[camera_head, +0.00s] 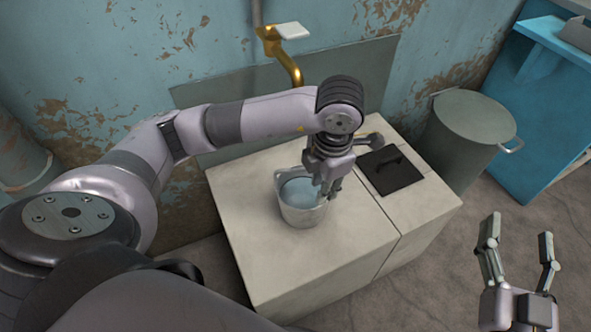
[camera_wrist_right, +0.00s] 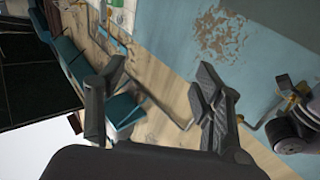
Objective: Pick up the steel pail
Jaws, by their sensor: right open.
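The steel pail (camera_head: 303,215) stands upright on the pale counter (camera_head: 255,240) in the head view, with a bluish-white content or inner surface showing inside. My left gripper (camera_head: 328,190) points down at the right side of the pail's rim. Its fingers overlap the rim in the picture, and I cannot tell whether they are closed on it. My right gripper (camera_head: 519,228) is open and empty at the lower right, well away from the pail. Its two spread fingers also show in the right wrist view (camera_wrist_right: 160,88).
A dark square lid with a handle (camera_head: 390,172) lies on the counter right of the pail. A brass tap-like fitting (camera_head: 285,55) is on the wall behind. A large grey-green bin (camera_head: 470,120) and a blue cabinet (camera_head: 550,110) stand to the right.

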